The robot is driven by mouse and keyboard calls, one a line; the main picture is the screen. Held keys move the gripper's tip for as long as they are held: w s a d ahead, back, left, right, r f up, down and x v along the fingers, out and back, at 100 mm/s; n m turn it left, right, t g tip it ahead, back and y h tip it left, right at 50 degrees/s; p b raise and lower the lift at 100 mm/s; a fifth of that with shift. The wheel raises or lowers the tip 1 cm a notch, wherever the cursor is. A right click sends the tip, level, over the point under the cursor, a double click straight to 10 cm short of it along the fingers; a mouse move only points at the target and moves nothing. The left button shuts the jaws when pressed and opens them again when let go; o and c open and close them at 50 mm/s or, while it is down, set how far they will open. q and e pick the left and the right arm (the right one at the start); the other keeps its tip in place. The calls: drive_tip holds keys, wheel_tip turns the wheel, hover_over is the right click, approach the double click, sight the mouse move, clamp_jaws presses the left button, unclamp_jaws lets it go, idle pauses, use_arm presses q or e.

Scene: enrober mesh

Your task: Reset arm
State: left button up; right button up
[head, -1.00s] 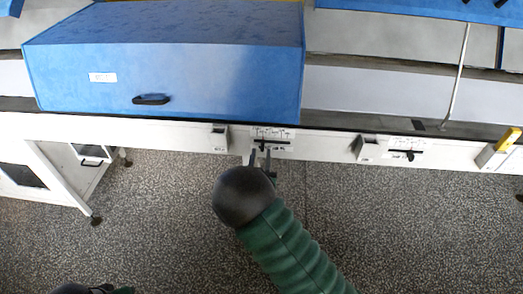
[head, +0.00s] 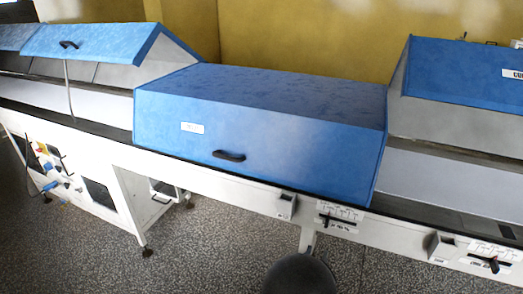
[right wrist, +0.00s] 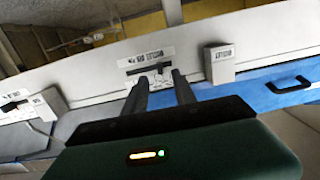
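My right gripper (right wrist: 160,77) shows in the right wrist view with its two dark fingers apart and nothing between them. Its fingertips are just in front of a white scale plate with a dark slot and small lever (right wrist: 147,66); I cannot tell whether they touch it. In the head view only the black round wrist end of my right arm (head: 300,274) shows at the bottom edge, below the machine's front rail; the fingers are hidden or too small to make out. A lever plate (head: 340,215) is on that rail. My left gripper is not in view.
The long white machine (head: 230,186) crosses the view with a closed blue cover (head: 270,150) in the middle. Raised blue covers stand at left (head: 95,41) and right (head: 460,70). Another lever plate (head: 493,257) is at right. Speckled floor (head: 210,255) in front is clear.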

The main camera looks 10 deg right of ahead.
drive_tip(key=s+a+r+n+g+y+p, duration=0.2)
drive_tip(key=s+a+n+g+y+p, duration=0.1)
drive_tip(key=s+a+g+y+p, duration=0.35)
drive_tip(key=s+d+r+n+g+y, duration=0.1)
drive_tip(key=s+g, duration=0.1)
drive_tip(key=s, duration=0.4)
drive_tip(key=s+d+r+n+g+y+p, duration=0.1)
drive_tip(key=s+d+r+n+g, duration=0.1)
drive_tip(key=s, duration=0.4)
drive_tip(key=shift+r+g, duration=0.25)
drive_tip(key=shift+g, duration=0.6)
drive_tip(key=shift+s, duration=0.1)
